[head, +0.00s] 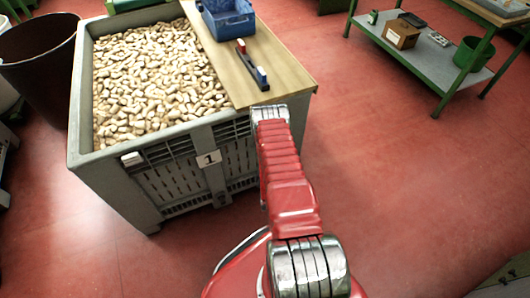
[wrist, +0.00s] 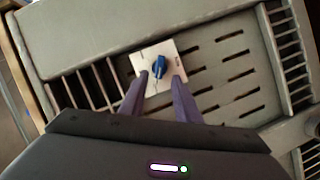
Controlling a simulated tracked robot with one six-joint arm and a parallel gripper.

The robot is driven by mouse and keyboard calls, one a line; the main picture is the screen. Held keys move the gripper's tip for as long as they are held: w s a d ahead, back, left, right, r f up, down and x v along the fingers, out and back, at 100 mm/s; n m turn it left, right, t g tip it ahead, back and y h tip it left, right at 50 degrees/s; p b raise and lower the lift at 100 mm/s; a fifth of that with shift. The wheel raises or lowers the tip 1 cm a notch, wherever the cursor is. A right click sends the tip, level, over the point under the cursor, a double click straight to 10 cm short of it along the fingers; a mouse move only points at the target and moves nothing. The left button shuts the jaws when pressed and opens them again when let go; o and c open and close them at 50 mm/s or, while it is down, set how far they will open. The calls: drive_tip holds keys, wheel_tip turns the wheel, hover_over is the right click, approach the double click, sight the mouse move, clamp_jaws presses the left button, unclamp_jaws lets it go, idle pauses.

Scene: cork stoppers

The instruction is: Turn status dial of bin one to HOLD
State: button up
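Bin one is a grey slatted bin (head: 120,190) full of cork stoppers, with a "1" label on its front in the head view. In the wrist view, its slotted wall (wrist: 225,55) carries a white square plate with the status dial, a blue knob (wrist: 160,65). My gripper (wrist: 160,80) is open. Its two dark fingers are spread to either side of the knob's lower end, over the plate; I cannot tell whether they touch it. The dial's markings are too small to read. In the head view my arm hides the gripper and the dial does not show.
A wooden board (head: 280,75) covers the bin's right part, bearing a blue crate (head: 228,20) and a red-and-blue-ended tool (head: 251,65). A dark tub (head: 40,60) stands left. A green-framed shelf table (head: 425,60) stands back right. The red floor between is clear.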

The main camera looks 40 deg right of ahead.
drive_tip(key=v, duration=1)
drive_tip(key=shift+a, duration=0.1)
